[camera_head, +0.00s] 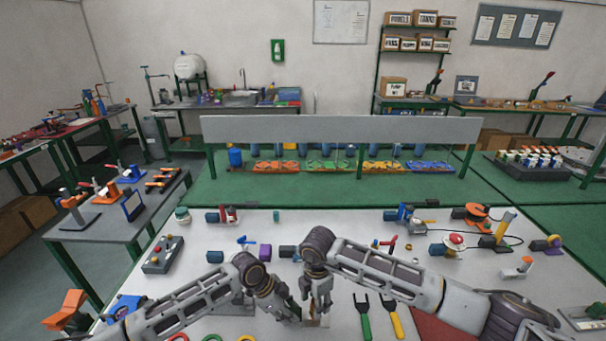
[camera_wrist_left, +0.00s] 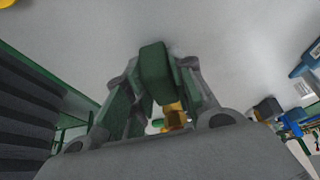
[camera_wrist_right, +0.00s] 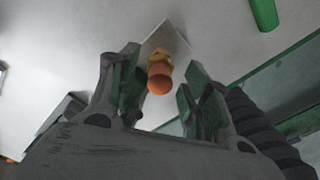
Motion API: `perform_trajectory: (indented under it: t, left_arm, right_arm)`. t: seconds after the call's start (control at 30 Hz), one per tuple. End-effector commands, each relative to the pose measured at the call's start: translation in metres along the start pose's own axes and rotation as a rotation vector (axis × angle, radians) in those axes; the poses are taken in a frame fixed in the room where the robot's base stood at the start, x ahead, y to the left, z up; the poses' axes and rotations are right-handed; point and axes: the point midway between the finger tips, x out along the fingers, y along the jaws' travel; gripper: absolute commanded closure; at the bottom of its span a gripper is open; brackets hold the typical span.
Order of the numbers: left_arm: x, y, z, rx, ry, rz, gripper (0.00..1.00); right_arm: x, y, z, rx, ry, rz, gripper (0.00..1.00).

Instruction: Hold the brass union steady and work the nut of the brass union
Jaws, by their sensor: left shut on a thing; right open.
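The brass union (camera_wrist_right: 159,76) shows in the right wrist view as a yellow brass piece with an orange round end, in front of a pale square plate. My right gripper (camera_wrist_right: 163,68) is open, its green-padded fingers apart on either side of the union. My left gripper (camera_wrist_left: 158,78) is shut on the brass union (camera_wrist_left: 174,116), whose yellow body shows partly behind the green pads. In the head view my left gripper (camera_head: 292,309) and right gripper (camera_head: 316,306) are close together at the front of the table and hide most of the union.
A green-handled tool (camera_head: 363,318) and a yellow-handled tool (camera_head: 391,315) lie right of the grippers. A purple cylinder (camera_head: 265,252) and a blue block (camera_head: 215,257) stand behind my left arm. A control box with buttons (camera_head: 164,254) is at left. The table's back middle is mostly clear.

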Motion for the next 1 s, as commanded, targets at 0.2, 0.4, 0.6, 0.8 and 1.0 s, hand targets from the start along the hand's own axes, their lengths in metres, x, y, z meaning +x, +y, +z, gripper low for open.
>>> perform_trajectory:
  t: [0.2,0.4,0.6,0.8,1.0]
  left_arm:
    - [0.000,0.000,0.000,0.000,0.000,0.000,1.00]
    - [0.000,0.000,0.000,0.000,0.000,0.000,1.00]
    - [0.000,0.000,0.000,0.000,0.000,0.000,1.00]
    - [0.000,0.000,0.000,0.000,0.000,0.000,1.00]
    - [0.000,0.000,0.000,0.000,0.000,0.000,1.00]
  right_arm:
    - [0.017,0.000,0.000,0.001,0.000,-0.001,0.52]
    - [0.022,0.000,0.000,0.000,0.001,0.000,0.52]
    - [0.023,0.000,0.000,0.000,0.000,0.001,0.52]
    - [0.023,0.000,0.000,0.000,0.000,0.000,0.63]
    - [0.023,0.000,0.000,0.000,0.000,0.000,0.89]
